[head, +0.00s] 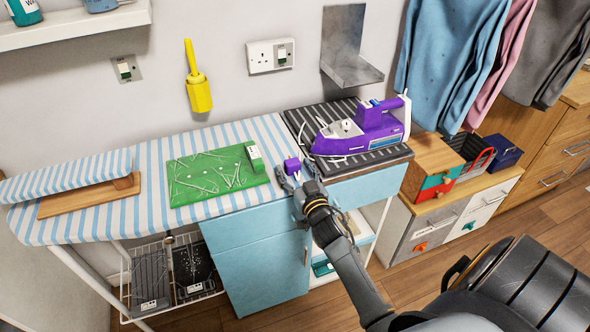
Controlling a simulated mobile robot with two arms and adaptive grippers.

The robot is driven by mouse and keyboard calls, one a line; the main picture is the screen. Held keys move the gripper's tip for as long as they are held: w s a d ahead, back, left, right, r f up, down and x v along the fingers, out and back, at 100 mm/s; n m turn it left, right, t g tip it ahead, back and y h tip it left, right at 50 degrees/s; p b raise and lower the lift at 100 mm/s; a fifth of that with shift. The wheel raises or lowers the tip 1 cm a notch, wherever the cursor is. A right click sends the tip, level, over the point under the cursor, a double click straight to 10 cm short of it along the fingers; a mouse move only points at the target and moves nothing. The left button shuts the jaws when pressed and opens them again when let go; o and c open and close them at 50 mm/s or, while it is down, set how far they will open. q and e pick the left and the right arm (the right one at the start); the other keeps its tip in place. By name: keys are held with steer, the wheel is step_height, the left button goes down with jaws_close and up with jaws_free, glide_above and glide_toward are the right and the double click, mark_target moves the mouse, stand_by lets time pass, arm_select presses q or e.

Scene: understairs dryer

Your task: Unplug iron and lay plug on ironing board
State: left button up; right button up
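The purple plug (291,166) is at the right end of the blue-and-white striped ironing board (223,134), beside the dark ribbed rest. My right gripper (292,178) is right at the plug, its fingers spread to either side; it looks open, and I cannot tell whether a finger touches the plug. The purple iron (372,122) lies on the dark ribbed rest (312,116), with pale cord by it. The white wall socket (270,56) has no plug in it. My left gripper is not in view.
A green board with pale cords (212,178) lies on the ironing board, left of the plug. A small striped sleeve board (68,176) stands further left. A metal bracket (346,52) and a yellow holder (198,90) hang on the wall. Clothes (450,60) hang at right.

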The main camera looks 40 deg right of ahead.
steer(key=shift+s, duration=0.15)
steer(key=v, duration=1.1)
steer(key=shift+s+a, duration=0.2)
steer(key=shift+s, duration=0.15)
steer(key=s+a+f+n+g+y, duration=0.1)
steer(key=s+a+f+g, duration=0.25)
steer(key=f, duration=0.85)
steer(key=s+a+f+n+g+y, duration=0.1)
steer(key=s+a+f+g, duration=0.2)
steer(key=f, duration=0.8)
steer(key=s+a+f+g+y, duration=0.25)
steer(key=s+f, duration=0.25)
steer(key=f, duration=0.7)
steer(key=s+f+n+g, duration=0.1)
steer(key=s+f+g, duration=0.1)
steer(key=s+f, duration=0.3)
steer(key=s+a+f+n+g, duration=0.1)
steer(key=s+f+g, duration=0.2)
steer(key=s, duration=1)
steer(key=s+f+n+g, duration=0.1)
steer(key=s+f+g, duration=0.1)
steer(key=s+f, duration=0.4)
steer(key=s, duration=0.3)
steer(key=shift+a+f+g, duration=0.3)
steer(key=shift+a+f, duration=0.05)
steer(key=shift+f, duration=0.05)
steer(key=shift+h, duration=0.25)
steer(key=shift+c, duration=0.4)
